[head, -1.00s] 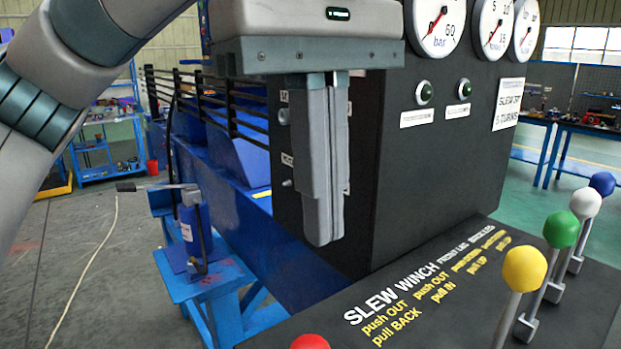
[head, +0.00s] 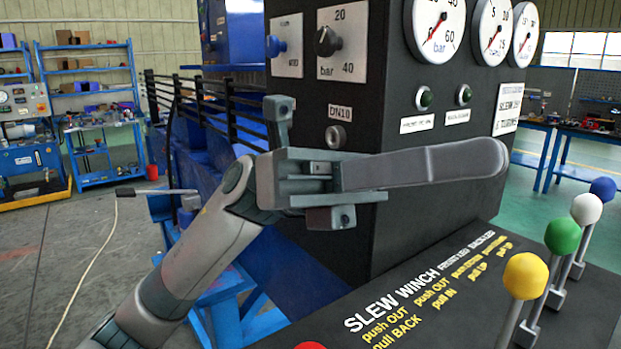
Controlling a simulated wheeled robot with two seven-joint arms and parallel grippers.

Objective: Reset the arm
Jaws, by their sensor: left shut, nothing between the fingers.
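My left arm comes in from the lower left, and its grey gripper (head: 492,160) lies almost level across the front of the black control panel. Its fingers are together, point to the right and hold nothing. The gripper's body hides part of the panel's lower left and some of the blue frame behind it. The black panel (head: 385,235) carries round gauges, small green lamps and black and blue knobs. I cannot tell how far the fingers are from the panel face. My right gripper is not in view.
Levers with yellow (head: 525,276), green (head: 562,236), white and blue knobs stand at the lower right, clear of the fingers. A red knob (head: 310,346) shows at the bottom edge. A blue stand (head: 225,315) is behind my arm. Shelves and a bench are far left.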

